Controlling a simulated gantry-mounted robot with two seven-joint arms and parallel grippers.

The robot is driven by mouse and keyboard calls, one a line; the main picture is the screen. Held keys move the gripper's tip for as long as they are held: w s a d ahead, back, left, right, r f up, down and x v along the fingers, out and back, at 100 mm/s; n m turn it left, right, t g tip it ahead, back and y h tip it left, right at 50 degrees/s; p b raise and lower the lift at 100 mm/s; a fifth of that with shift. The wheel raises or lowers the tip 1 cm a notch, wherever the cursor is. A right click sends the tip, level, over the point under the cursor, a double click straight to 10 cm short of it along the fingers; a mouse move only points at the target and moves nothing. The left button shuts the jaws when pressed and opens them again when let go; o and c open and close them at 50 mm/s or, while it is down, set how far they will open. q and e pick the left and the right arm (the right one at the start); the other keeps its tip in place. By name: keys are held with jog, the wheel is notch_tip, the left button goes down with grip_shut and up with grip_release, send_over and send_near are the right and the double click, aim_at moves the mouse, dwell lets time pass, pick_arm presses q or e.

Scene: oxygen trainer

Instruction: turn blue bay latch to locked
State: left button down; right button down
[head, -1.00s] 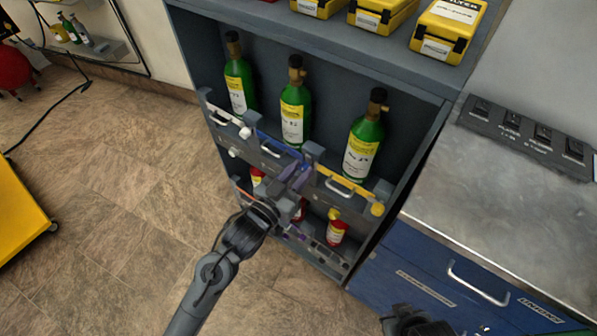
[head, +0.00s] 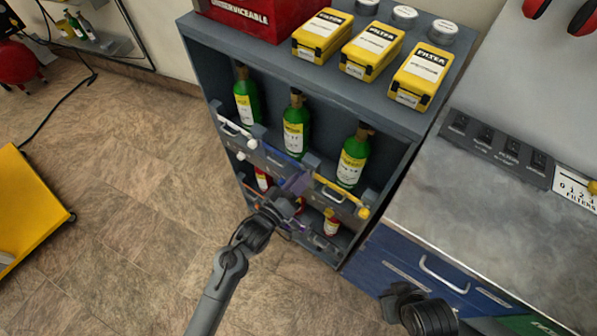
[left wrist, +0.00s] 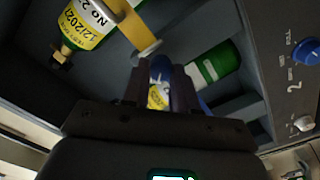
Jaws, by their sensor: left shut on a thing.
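The blue bay is the middle of three bays on the grey rack. Its blue latch bar (head: 279,147) runs across the front of a green bottle (head: 296,128). My left gripper (head: 296,183) is at the rack front, at the right end of the blue bar. In the left wrist view its fingers (left wrist: 156,88) are closed around a blue part (left wrist: 161,68), apparently the latch, mostly hidden by the fingers. A blue knob (left wrist: 307,51) shows on the panel beside the numeral 2. My right gripper (head: 398,300) is low in the head view, away from the rack; its jaws are unclear.
A white bar (head: 235,127) crosses the left bay and a yellow bar (head: 342,193) the right bay, both close to my left gripper. Small red bottles (head: 331,222) stand on the lower shelf. A blue drawer cabinet (head: 410,270) stands right of the rack.

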pick_arm(q)
jog(key=shift+n+p, duration=4)
jog(key=shift+n, duration=0.7)
jog(key=shift+f, duration=0.1)
jog(key=c, duration=0.9)
grip_release()
jog(key=shift+a, duration=0.1)
jog(key=shift+p+v, duration=0.9)
jog(key=shift+v, duration=4.45)
